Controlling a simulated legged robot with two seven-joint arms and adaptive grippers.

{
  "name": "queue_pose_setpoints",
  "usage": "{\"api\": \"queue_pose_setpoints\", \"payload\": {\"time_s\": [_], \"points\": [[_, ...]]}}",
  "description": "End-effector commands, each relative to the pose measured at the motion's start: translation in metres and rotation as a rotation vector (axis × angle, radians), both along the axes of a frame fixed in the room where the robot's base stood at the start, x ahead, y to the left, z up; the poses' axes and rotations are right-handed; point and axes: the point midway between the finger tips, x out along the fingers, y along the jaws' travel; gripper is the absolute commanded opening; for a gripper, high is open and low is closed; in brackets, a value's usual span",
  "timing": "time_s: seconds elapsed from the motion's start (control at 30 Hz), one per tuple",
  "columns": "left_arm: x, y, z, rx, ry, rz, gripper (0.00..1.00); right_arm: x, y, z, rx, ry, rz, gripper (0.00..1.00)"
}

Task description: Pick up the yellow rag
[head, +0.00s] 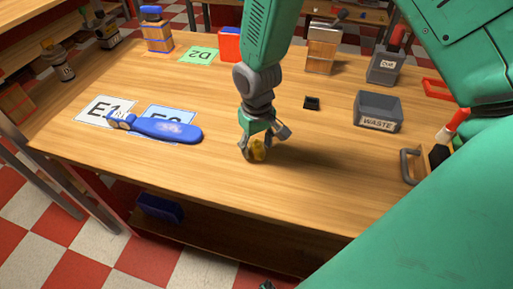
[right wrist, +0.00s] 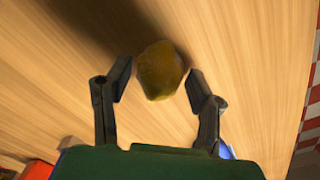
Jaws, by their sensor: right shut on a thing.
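The yellow rag (head: 258,150) is a small crumpled yellow-brown lump at the middle of the wooden table. My right gripper (head: 257,147) reaches down from above and is shut on it. In the right wrist view the rag (right wrist: 160,70) sits between the two dark fingertips (right wrist: 158,82), with wood grain behind it. In the head view the fingers partly cover the rag. I cannot tell whether the rag touches the table. My left gripper does not show in either view.
A blue paddle-like object (head: 165,128) lies left of the gripper on labelled cards. The table's front middle is clear.

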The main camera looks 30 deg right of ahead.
Motion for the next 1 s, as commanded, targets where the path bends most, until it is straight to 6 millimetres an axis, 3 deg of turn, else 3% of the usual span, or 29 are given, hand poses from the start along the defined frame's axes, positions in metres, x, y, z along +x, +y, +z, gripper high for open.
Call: {"api": "queue_pose_setpoints", "payload": {"time_s": [0.23, 0.5, 0.7, 1.0], "points": [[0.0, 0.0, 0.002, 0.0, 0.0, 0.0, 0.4, 0.0, -0.004, 0.011, 0.004, -0.001, -0.002, 0.2], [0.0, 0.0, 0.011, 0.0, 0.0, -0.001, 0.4, 0.001, -0.001, 0.066, 0.002, -0.004, -0.003, 0.2], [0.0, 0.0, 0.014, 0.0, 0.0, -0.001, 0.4, 0.001, 0.001, 0.094, -0.001, -0.002, -0.002, 0.2], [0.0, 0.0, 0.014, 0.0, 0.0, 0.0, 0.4, 0.0, -0.002, 0.1, 0.003, 0.002, -0.002, 0.2]]}}
